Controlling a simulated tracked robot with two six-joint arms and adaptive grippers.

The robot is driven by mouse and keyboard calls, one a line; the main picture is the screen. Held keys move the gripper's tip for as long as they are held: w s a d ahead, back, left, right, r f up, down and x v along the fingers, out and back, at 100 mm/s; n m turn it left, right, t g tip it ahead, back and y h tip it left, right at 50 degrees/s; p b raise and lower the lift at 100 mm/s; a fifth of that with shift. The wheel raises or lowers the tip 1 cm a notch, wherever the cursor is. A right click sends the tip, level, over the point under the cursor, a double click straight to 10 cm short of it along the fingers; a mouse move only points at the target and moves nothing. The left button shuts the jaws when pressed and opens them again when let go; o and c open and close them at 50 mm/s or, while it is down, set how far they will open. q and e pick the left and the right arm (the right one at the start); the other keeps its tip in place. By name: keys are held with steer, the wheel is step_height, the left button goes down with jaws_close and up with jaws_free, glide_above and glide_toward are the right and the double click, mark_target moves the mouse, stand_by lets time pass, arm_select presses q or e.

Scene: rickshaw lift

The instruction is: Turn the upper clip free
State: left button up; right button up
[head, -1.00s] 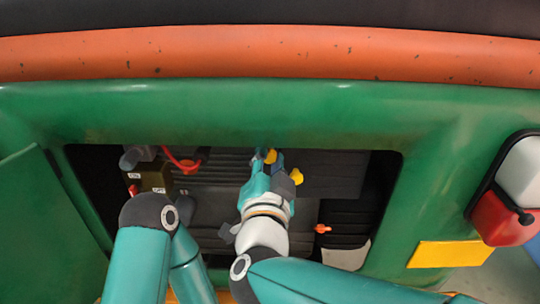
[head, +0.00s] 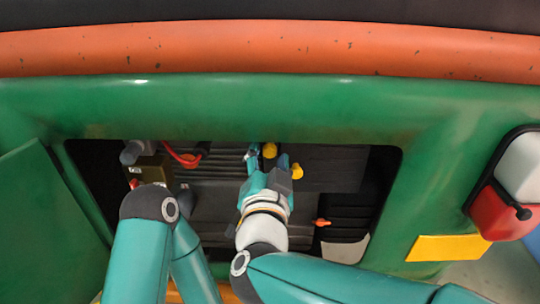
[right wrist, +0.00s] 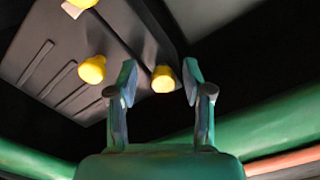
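A yellow upper clip (head: 270,150) sits on the dark ribbed panel inside the bay. It also shows in the right wrist view (right wrist: 163,79), between the fingertips, nearer the right one, with a gap on the left. Whether the right finger touches it I cannot tell. My right gripper (head: 268,157) is open at the clip; both its fingers stand apart in the right wrist view (right wrist: 158,85). A second yellow clip (head: 297,171) is just right of the gripper, outside its fingers. My left arm is at the lower left; its gripper is not visible.
The green body frame (head: 250,105) borders the bay above and at the sides. A red cable (head: 178,157) and a brown switch box (head: 152,172) are at the bay's left. An orange clip (head: 322,222) is lower right. A third yellow part (right wrist: 82,3) shows in the wrist view.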

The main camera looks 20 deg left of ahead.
steer(key=shift+r, duration=0.15)
steer(key=shift+s+d, duration=0.2)
steer(key=shift+s, duration=0.4)
steer(key=v, duration=0.6)
